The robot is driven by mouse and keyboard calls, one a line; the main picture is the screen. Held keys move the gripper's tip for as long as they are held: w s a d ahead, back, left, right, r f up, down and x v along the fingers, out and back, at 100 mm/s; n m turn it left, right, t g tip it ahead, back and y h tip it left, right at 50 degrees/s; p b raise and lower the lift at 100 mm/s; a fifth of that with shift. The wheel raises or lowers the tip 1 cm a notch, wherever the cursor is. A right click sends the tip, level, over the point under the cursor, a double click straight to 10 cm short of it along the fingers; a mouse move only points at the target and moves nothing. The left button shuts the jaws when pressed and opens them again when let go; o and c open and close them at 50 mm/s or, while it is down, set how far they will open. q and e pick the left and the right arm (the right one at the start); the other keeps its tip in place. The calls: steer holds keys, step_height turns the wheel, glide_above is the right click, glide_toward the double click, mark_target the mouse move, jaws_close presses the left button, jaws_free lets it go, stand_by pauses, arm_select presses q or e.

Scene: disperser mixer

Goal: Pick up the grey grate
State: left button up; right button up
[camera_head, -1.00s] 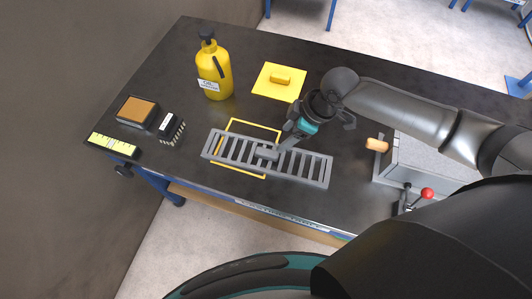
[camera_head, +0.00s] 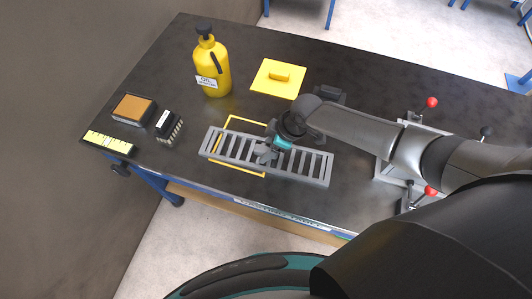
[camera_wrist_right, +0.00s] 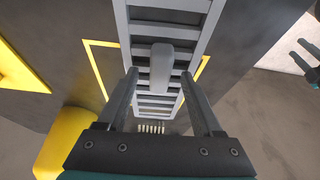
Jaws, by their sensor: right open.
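The grey grate (camera_head: 326,171) lies flat near the table's front edge, across a yellow outlined rectangle. A grey block-shaped handle rises from its middle; it shows clearly in the right wrist view (camera_wrist_right: 161,68). My right gripper (camera_head: 265,154) is over the middle of the grate, at the handle. In the right wrist view its two fingers (camera_wrist_right: 160,78) are apart, one on each side of the handle, with gaps visible between. In the head view the gripper hides part of the grate's middle.
A yellow bottle (camera_head: 212,68) and a yellow plate with a knob (camera_head: 268,84) stand behind the grate. A brown-topped box (camera_head: 134,108), a black brush-like block (camera_head: 168,126) and a yellow-marked strip (camera_head: 108,142) lie left. A grey device with red-knobbed levers (camera_head: 390,172) stands right.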

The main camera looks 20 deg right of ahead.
jaws_close()
stand_by(0.5)
stand_by(0.8)
steer(key=shift+w+r, duration=0.1)
